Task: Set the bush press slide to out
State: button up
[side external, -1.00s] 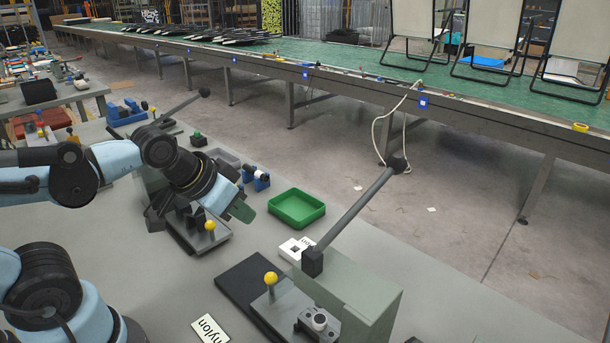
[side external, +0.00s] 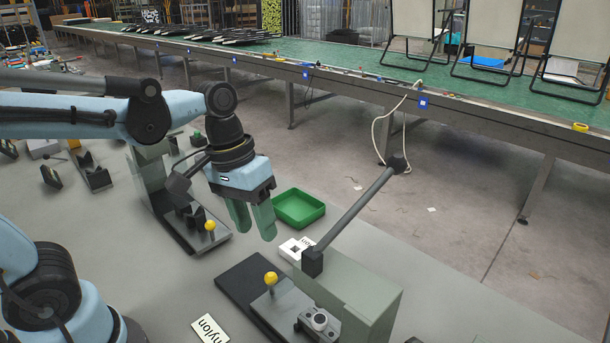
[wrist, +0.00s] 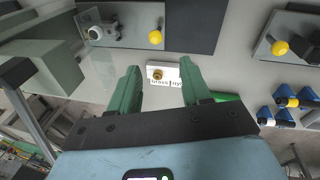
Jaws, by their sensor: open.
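Two presses with yellow knobs are in the side external view; I cannot tell by label which is the bush press. The near press (side external: 365,290) has a grey body, a long raised lever and a slide plate (side external: 282,307) with a yellow knob (side external: 270,278) and a grey round fixture (side external: 318,321). The knob also shows in the wrist view (wrist: 155,37). The slide lies on a dark base (side external: 238,278), part of which is bare. The far press has its own yellow knob (side external: 210,225). My gripper (side external: 253,228) is open and empty, fingers down, in the air between the two presses.
A green tray (side external: 298,208) stands behind my gripper. A white labelled block (side external: 293,250) with a brass-coloured piece (wrist: 157,73) sits beside the near press. The near lever (side external: 355,212) slants up to the right. Blue fixtures (wrist: 285,97) show in the wrist view.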

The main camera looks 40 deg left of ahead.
aim_at(269, 274)
jog(key=shift+g, duration=0.3)
jog(key=shift+w+d+f, duration=0.1)
jog(key=shift+d+f, duration=0.35)
jog(key=shift+f, duration=1.5)
jog(key=shift+d+f, duration=0.5)
jog(key=shift+f, duration=1.4)
jog(key=shift+w+d+f, duration=0.1)
jog(key=shift+d+f, duration=0.35)
jog(key=shift+f, duration=1.5)
grip_shut()
